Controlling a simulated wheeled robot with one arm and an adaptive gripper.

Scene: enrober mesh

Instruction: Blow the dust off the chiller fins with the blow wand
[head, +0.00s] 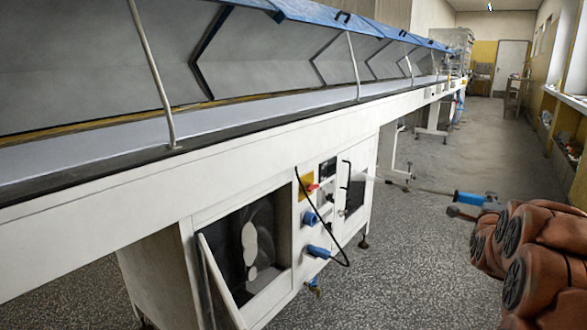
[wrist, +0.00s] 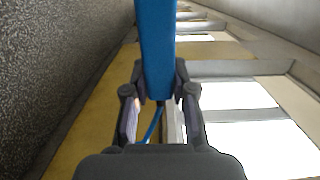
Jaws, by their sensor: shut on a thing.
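The blow wand (head: 468,197) has a blue handle and a thin grey tube that points left in the head view. My gripper (head: 470,210) is shut on its handle, and the blue handle (wrist: 157,45) runs between the fingers (wrist: 158,88) in the wrist view. A faint pale streak shows at the tube's tip, right of the cabinet. The chiller cabinet (head: 158,284) stands under the conveyor with a dark opening (head: 275,225). Pale dust patches (head: 250,243) show inside it; separate fins cannot be made out. The wand tip is outside, well right of the opening.
A tilted flap (head: 221,285) stands open at the opening's left and lower side. The long conveyor (head: 270,128) overhangs the cabinet. The speckled floor (head: 400,275) before it is clear.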

